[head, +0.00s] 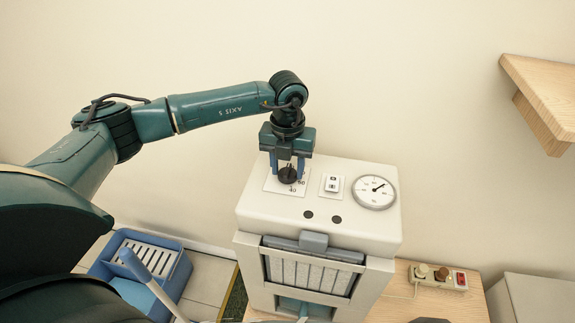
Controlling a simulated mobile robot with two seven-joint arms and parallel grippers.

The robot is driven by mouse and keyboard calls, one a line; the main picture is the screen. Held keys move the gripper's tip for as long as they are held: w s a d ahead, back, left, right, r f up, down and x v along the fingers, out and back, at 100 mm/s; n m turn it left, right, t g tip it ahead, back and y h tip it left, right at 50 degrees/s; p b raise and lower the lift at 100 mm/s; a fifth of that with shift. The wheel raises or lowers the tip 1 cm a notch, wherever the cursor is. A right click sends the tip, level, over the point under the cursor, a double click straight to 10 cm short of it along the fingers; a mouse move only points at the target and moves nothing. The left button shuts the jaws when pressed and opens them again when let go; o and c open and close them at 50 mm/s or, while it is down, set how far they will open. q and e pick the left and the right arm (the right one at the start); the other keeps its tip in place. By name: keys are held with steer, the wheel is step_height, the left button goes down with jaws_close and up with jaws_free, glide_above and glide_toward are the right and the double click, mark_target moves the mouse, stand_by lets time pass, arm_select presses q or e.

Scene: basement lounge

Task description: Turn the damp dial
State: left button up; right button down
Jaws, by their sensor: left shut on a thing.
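The damp dial (288,176) is a dark round knob on a white plate with printed numbers, on the top left of a white dehumidifier-like machine (320,229). My left gripper (288,168) points down over it from above, its blue fingers on either side of the knob, shut on it. The gripper and its wrist hide part of the plate and some numbers. My right gripper is not in view.
The machine's top also has a small white switch (333,184), a round gauge (376,191) and two dark dots. A wooden shelf (545,95) juts out at right.

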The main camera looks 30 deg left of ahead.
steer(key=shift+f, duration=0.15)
arm_select(q)
steer(key=shift+f+m+b, duration=0.1)
steer(key=shift+m+b, duration=0.6)
steer(key=shift+m, duration=0.5)
steer(key=m+b, duration=0.1)
steer(key=m, duration=0.2)
steer(key=shift+b, duration=0.4)
steer(key=m+b, duration=0.1)
steer(key=m, duration=0.2)
steer(key=shift+m+b, duration=0.35)
steer(key=shift+m, duration=0.25)
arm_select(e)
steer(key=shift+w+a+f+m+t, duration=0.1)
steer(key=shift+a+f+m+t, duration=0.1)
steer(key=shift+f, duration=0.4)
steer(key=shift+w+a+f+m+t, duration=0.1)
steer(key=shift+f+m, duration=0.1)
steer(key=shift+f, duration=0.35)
arm_select(q)
steer(key=o, duration=1)
steer(key=shift+c, duration=0.2)
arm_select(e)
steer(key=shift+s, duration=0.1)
